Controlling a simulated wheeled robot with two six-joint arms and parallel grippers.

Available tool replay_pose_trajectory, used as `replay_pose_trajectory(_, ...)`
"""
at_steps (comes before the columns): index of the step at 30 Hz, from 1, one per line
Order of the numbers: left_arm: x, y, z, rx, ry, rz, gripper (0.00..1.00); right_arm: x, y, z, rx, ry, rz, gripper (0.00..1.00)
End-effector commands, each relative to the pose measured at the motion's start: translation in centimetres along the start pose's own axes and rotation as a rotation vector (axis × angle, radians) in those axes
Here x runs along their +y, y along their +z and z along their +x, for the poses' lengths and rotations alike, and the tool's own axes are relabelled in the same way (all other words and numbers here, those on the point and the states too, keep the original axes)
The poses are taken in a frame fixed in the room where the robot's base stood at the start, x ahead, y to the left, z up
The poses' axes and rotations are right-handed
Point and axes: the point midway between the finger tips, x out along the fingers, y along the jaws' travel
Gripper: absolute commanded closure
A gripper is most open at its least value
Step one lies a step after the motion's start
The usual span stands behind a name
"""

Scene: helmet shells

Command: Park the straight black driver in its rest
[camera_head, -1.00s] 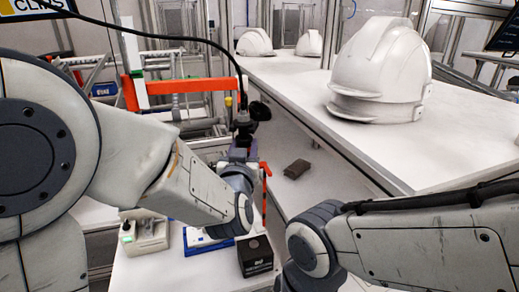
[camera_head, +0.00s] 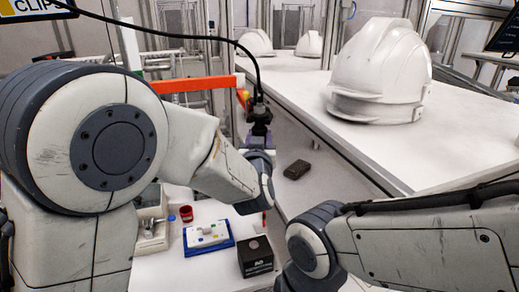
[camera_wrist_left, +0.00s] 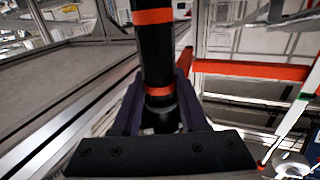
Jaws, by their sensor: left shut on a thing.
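The straight black driver (camera_head: 259,116) is upright at the centre of the head view, with a black cable running from its top to the upper left. My left gripper (camera_head: 260,150) is shut on it, partly hidden by my wrist. In the left wrist view the driver (camera_wrist_left: 156,50) is a black cylinder with orange bands, between the fingers of the left gripper (camera_wrist_left: 158,105). The driver is held in the air beside the long white table. I cannot make out its rest for certain. My right arm shows at the lower right, but its gripper is out of view.
White helmet shells (camera_head: 380,75) stand on the long white table (camera_head: 450,145). A dark block (camera_head: 297,169) lies on the lower surface. Below my left arm are a blue tray (camera_head: 228,241), a black box (camera_head: 255,265) and a red cup (camera_head: 186,213). An orange bar (camera_head: 195,84) crosses behind.

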Motion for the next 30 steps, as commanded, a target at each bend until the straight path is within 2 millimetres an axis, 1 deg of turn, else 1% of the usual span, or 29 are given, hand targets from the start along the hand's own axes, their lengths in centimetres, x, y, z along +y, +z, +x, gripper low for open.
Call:
replay_pose_trajectory(2, -0.1, 0.2, 0.0, 0.000, 0.000, -0.001, 1.00, 0.0, 0.0, 0.5, 0.000, 0.000, 0.000, 0.56)
replay_pose_trajectory(6, -0.1, 0.0, 0.0, -0.001, 0.000, 0.000, 1.00, 0.0, 0.0, 0.3, 0.000, 0.000, 0.000, 0.56)
replay_pose_trajectory(7, -0.1, 0.0, 0.0, -0.001, 0.000, 0.000, 0.54, 0.0, 0.0, 0.3, 0.000, 0.000, 0.000, 0.56)
replay_pose_trajectory(8, -0.1, 0.0, 0.0, -0.001, 0.000, 0.000, 0.42, 0.0, 0.0, 0.3, 0.000, 0.000, 0.000, 0.56)
replay_pose_trajectory(9, -0.1, 0.0, 0.0, 0.000, 0.000, 0.000, 0.27, 0.0, 0.0, 0.3, 0.000, 0.000, 0.000, 0.56)
replay_pose_trajectory(10, -0.1, 0.0, 0.0, 0.000, 0.000, 0.000, 0.22, 0.0, 0.0, 0.3, 0.000, 0.000, 0.000, 0.56)
replay_pose_trajectory(16, -0.1, 0.0, 0.0, 0.000, 0.000, 0.000, 0.22, 0.0, 0.0, 0.3, 0.000, 0.000, 0.000, 0.56)
replay_pose_trajectory(17, -0.1, 0.3, 0.0, -0.006, 0.000, 0.001, 0.19, 0.0, 0.0, 0.3, 0.000, 0.000, 0.000, 0.56)
replay_pose_trajectory(18, -0.1, 0.3, 0.0, -0.006, 0.000, 0.001, 0.03, 0.0, 0.0, 0.3, 0.000, 0.000, 0.000, 0.56)
replay_pose_trajectory(19, -0.1, 0.3, 0.0, -0.006, 0.000, 0.001, 0.00, 0.0, 0.0, 0.3, 0.000, 0.000, 0.000, 0.56)
replay_pose_trajectory(26, -0.1, 0.1, -0.1, -0.002, 0.000, 0.000, 0.00, 0.0, 0.0, 0.4, 0.000, 0.000, 0.000, 0.56)
replay_pose_trajectory(30, 0.0, 0.1, -1.1, 0.000, 0.002, 0.000, 0.00, 0.0, 0.0, 0.6, 0.000, 0.000, 0.000, 0.56)
